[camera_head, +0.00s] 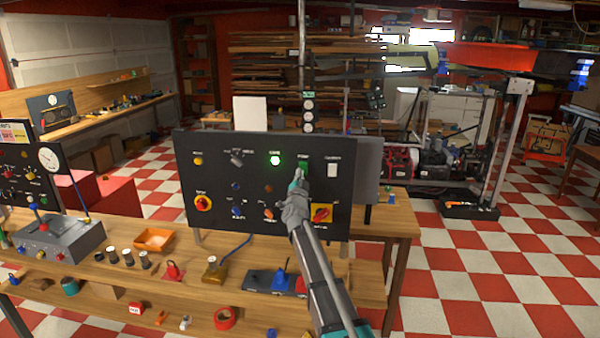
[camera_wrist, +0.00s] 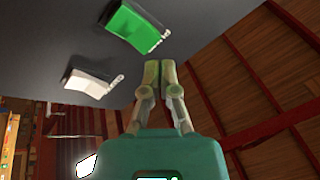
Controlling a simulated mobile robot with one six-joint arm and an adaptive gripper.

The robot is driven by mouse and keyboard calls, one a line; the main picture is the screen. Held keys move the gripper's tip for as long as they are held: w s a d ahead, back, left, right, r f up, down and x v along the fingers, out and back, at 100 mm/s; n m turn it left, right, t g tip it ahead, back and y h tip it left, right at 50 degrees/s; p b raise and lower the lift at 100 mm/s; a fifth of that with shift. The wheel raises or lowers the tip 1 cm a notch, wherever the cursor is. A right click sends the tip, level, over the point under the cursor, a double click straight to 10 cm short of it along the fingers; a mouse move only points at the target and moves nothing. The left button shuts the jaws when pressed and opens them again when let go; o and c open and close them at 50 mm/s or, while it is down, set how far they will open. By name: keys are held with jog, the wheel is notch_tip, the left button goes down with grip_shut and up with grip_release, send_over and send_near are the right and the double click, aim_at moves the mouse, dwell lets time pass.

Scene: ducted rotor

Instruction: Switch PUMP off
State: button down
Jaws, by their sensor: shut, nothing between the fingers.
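The black control panel (camera_head: 222,180) stands upright on the wooden bench. The small label that seems to read PUMP (camera_head: 303,155) is in its upper right part. My gripper (camera_head: 298,176) is just below that label and hides what is there. In the wrist view my gripper (camera_wrist: 158,72) is shut and empty, its fingertips near a green rocker switch (camera_wrist: 132,28); I cannot tell whether they touch. No label is readable in that view, though the green rocker's place fits PUMP. A white rocker switch (camera_head: 333,170) is to the right; a white rocker also shows in the wrist view (camera_wrist: 90,83).
A glowing green round lamp (camera_head: 275,160) is left of my gripper. A grey lever box (camera_head: 60,238) and an orange tray (camera_head: 154,239) are on the bench. Checkered floor (camera_head: 450,270) is open at the right.

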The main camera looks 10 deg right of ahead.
jog(key=shift+s+a+r+p, duration=0.15)
jog(key=shift+s+r+p, duration=0.1)
jog(key=shift+s, duration=0.25)
jog(key=shift+s+a+r+p, duration=0.15)
jog(key=shift+s+r, duration=0.1)
jog(key=shift+s, duration=0.25)
jog(key=s+a+f+n+g+y, duration=0.3)
jog(key=s+f+n+g+y, duration=0.15)
jog(key=s+f, duration=0.4)
jog(key=s+a+f+n+g+y, duration=0.2)
jog(key=s+f+n+g+y, duration=0.3)
jog(key=s+f, duration=0.35)
jog(key=s+d+f+g+h, duration=0.1)
jog(key=s+g, duration=0.3)
jog(key=s, duration=0.4)
jog(key=s+d+f+g+h, duration=0.1)
jog(key=s+f+g, duration=0.3)
jog(key=s, duration=0.5)
jog(key=s+d+f+n+g+h, duration=0.1)
jog(key=s+d+f+g+h, duration=0.1)
jog(key=s, duration=0.7)
jog(key=shift+s+d+f+g, duration=0.25)
jog(key=shift+d+f+g, duration=0.35)
jog(key=shift+g, duration=0.45)
